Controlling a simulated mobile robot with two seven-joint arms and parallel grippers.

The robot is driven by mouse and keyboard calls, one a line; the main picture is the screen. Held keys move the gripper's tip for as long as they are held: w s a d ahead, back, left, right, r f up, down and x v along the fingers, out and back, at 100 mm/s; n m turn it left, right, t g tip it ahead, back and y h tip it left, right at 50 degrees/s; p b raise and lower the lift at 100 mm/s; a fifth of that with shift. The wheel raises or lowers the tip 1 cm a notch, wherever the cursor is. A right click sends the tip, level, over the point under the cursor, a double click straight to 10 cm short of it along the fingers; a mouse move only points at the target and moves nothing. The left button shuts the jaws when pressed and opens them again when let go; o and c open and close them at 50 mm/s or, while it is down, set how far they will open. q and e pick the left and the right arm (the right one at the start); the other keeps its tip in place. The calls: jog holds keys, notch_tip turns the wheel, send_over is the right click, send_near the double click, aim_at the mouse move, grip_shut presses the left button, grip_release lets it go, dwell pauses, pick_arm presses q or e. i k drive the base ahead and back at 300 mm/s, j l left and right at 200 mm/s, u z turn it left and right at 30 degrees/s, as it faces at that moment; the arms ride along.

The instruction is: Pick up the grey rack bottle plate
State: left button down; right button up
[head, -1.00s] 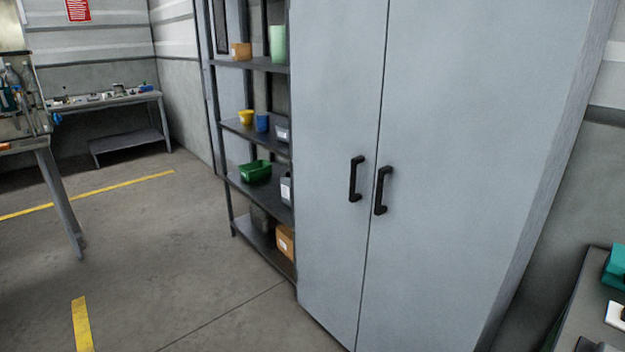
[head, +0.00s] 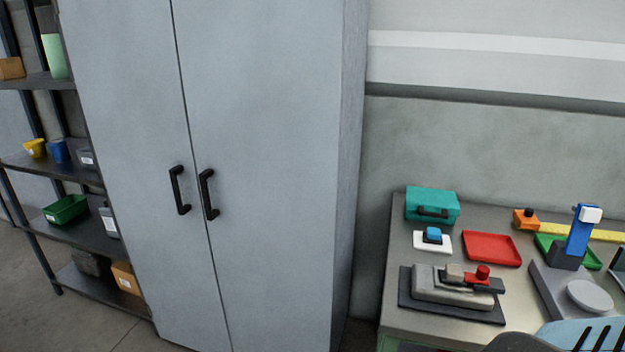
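No part is clearly marked as the grey rack bottle plate. A grey bottle (head: 109,222) with a pale label stands on a shelf of the dark open rack (head: 95,235) at the left, close to the cabinet's edge. It is small in the view, and I cannot tell whether a separate plate is on it. A small grey bin (head: 87,157) with a pale label sits on the shelf above. Neither of my grippers is in view.
A tall grey cabinet (head: 270,150), doors shut, fills the middle. A workbench (head: 400,322) at the right holds a teal case (head: 431,204), a red tray (head: 491,249) and a grey device (head: 450,288). A green bin (head: 66,209) sits beside the bottle. Some floor shows at lower left.

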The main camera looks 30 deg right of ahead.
aim_at(589, 297)
jog(key=z, duration=0.45)
jog(key=l+z, duration=0.15)
jog(key=z, duration=0.7)
jog(key=l+z, duration=0.1)
jog(key=z, duration=0.8)
jog(key=i+z, duration=0.1)
jog(key=z, duration=0.35)
